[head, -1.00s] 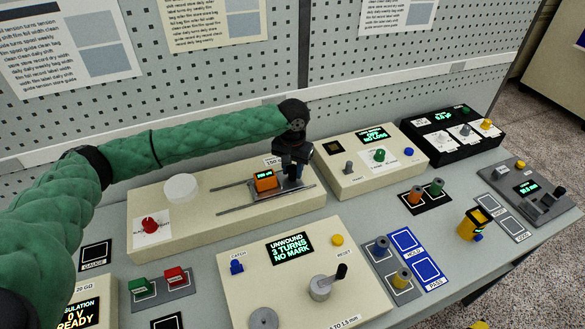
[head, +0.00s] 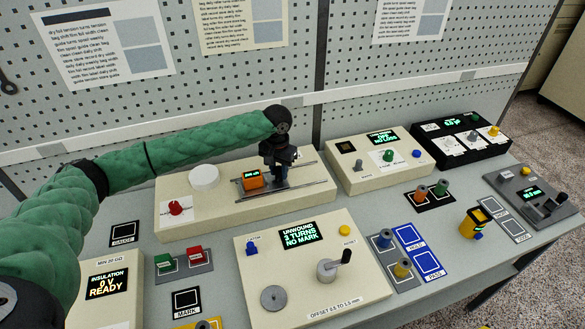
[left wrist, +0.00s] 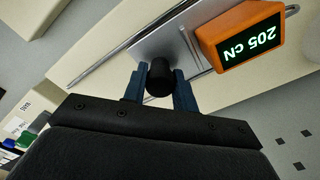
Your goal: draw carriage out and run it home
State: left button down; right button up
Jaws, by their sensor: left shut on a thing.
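The carriage is a grey plate (head: 270,190) on two thin rails, carrying an orange readout box (head: 252,180). In the left wrist view the orange box (left wrist: 240,38) reads 205 cN. A black round knob (left wrist: 159,78) stands on the plate (left wrist: 165,40). My left gripper (head: 281,172) reaches down onto the carriage from above. In the left wrist view its blue fingers (left wrist: 158,88) are closed on either side of the knob. In the head view the gripper hides the knob. My right gripper is not in view.
The carriage's cream base (head: 250,214) also bears a white disc (head: 204,177) and a red knob (head: 175,207). In front, a cream panel (head: 262,268) reads UNWOUND 3 TURNS NO MARK and has a crank (head: 328,270). Spools on pads stand to the right.

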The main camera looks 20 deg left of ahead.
pick_arm(q)
jog(key=shift+s+a, duration=0.4)
jog(key=shift+a, duration=0.3)
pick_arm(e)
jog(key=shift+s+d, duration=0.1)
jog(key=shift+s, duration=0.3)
pick_arm(q)
jog(key=shift+d, duration=0.1)
jog(key=c, duration=1.3)
grip_release()
jog(key=shift+o, duration=1)
jog(key=shift+s+a, duration=0.1)
jog(key=shift+a, duration=0.15)
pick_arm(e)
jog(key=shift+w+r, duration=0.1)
pick_arm(q)
jog(key=shift+d, duration=0.1)
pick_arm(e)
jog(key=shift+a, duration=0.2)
